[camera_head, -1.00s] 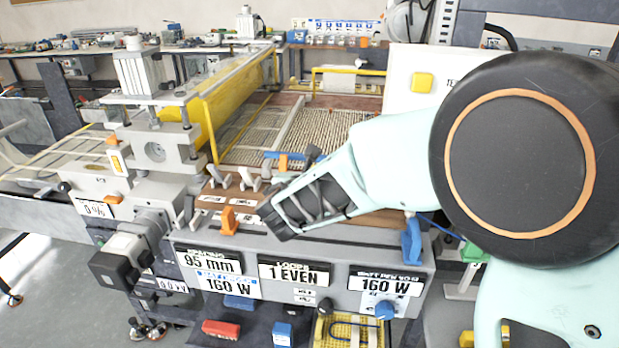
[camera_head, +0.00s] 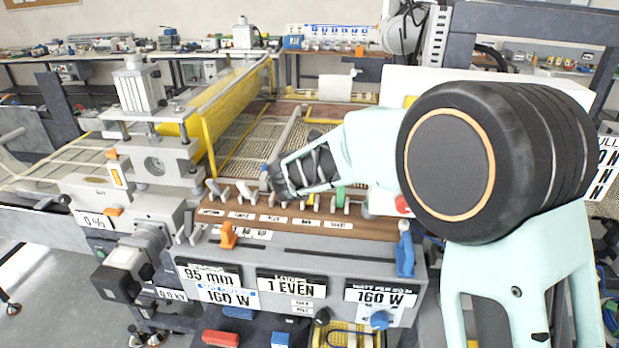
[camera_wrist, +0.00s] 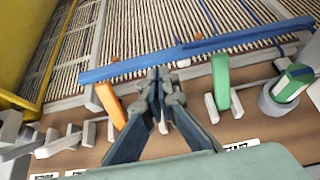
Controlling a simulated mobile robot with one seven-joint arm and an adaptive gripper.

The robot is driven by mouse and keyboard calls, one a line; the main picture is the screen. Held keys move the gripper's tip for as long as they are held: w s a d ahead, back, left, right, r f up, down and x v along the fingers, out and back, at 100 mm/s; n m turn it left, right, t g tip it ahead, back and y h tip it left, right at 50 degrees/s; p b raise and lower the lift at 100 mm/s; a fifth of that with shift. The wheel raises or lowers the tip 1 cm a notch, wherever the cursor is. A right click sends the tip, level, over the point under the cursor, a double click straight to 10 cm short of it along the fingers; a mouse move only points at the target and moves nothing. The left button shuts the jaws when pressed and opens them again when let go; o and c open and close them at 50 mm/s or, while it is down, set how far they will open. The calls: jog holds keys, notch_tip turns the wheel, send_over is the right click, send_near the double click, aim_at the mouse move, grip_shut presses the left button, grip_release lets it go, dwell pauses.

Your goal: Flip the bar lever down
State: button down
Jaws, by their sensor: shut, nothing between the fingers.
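A row of small levers stands on the brown panel (camera_head: 380,228), with white labels in front. Their print is too small to read surely, so I cannot tell for certain which is the bar lever. White levers (camera_head: 244,192) show at the left. In the wrist view an orange lever (camera_wrist: 110,106) stands left of my gripper and a green lever (camera_wrist: 221,82) right of it; the green one also shows in the head view (camera_head: 340,197). A blue bar (camera_wrist: 140,66) crosses behind them. My gripper (camera_wrist: 163,76) is shut and empty, its tips between the orange and green levers; contact is unclear.
A yellow guard (camera_head: 205,118) and a grey press unit (camera_head: 155,155) stand to the left. A mesh bed (camera_head: 255,140) lies behind the levers. A blue clip (camera_head: 405,254) and an orange clip (camera_head: 228,235) sit at the panel's front edge.

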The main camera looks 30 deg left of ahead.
jog(key=shift+w+a, duration=0.15)
jog(key=shift+w, duration=0.25)
jog(key=shift+w, duration=0.1)
dwell(0.3)
jog(key=shift+s+r, duration=0.3)
jog(key=shift+s, duration=0.05)
jog(key=s+d+r+p, duration=0.1)
jog(key=s+r, duration=0.4)
jog(key=r, duration=0.6)
jog(key=shift+d+p, duration=0.4)
jog(key=shift+p, duration=0.15)
